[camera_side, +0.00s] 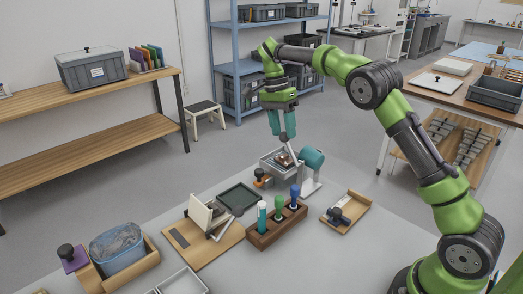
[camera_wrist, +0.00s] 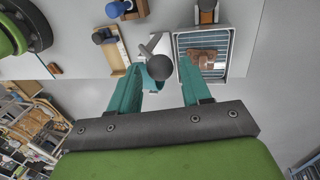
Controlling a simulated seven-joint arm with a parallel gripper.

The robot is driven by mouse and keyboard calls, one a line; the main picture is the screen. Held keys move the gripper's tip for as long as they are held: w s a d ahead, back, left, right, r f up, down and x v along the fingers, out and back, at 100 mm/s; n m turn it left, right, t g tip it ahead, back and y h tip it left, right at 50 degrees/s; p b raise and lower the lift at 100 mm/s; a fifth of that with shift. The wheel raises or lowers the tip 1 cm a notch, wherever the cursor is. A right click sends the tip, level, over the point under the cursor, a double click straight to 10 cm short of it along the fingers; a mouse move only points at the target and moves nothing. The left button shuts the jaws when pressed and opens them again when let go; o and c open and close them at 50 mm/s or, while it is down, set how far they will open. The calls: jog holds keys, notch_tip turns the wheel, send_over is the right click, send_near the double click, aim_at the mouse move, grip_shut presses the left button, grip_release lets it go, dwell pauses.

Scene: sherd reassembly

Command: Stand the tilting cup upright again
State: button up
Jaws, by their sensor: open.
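The tilting cup (camera_side: 313,158) is a teal cylinder on a pale stand (camera_side: 309,187), tipped well over beside a grey tray. A thin pale lever (camera_side: 293,154) rises next to it toward my fingertips. In the wrist view a dark round knob (camera_wrist: 159,67) shows between the fingers, with part of the teal cup just behind it. My gripper (camera_side: 283,134) is open, with its teal fingers pointing down above the cup and tray. It also shows in the wrist view (camera_wrist: 160,80), one finger on each side of the knob. I cannot tell whether either finger touches it.
The grey tray (camera_wrist: 178,58) holds brown sherds (camera_wrist: 202,58) and adjoins the cup. A wooden rack (camera_side: 262,238) with coloured handles, a dark tray (camera_side: 237,199), a board with a pale panel (camera_side: 200,213) and a wooden tray (camera_side: 358,207) stand nearer.

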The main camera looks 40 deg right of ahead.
jog(key=shift+x, duration=1.3)
jog(key=shift+s+r+t, duration=0.2)
jog(key=shift+s+t, duration=0.1)
jog(key=shift+s, duration=0.3)
jog(key=shift+s+r+t, duration=0.25)
jog(key=shift+s+t, duration=0.05)
jog(key=shift+s, duration=0.3)
jog(key=shift+s+r+t, duration=0.2)
jog(key=shift+s+t, duration=0.1)
jog(key=shift+s, duration=0.35)
jog(key=shift+s+f+t, duration=1.65)
jog(key=shift+s+t, duration=0.95)
jog(key=shift+s, duration=1.9)
jog(key=shift+v, duration=2.75)
jog(key=shift+w+r, duration=0.1)
jog(key=shift+w, duration=0.05)
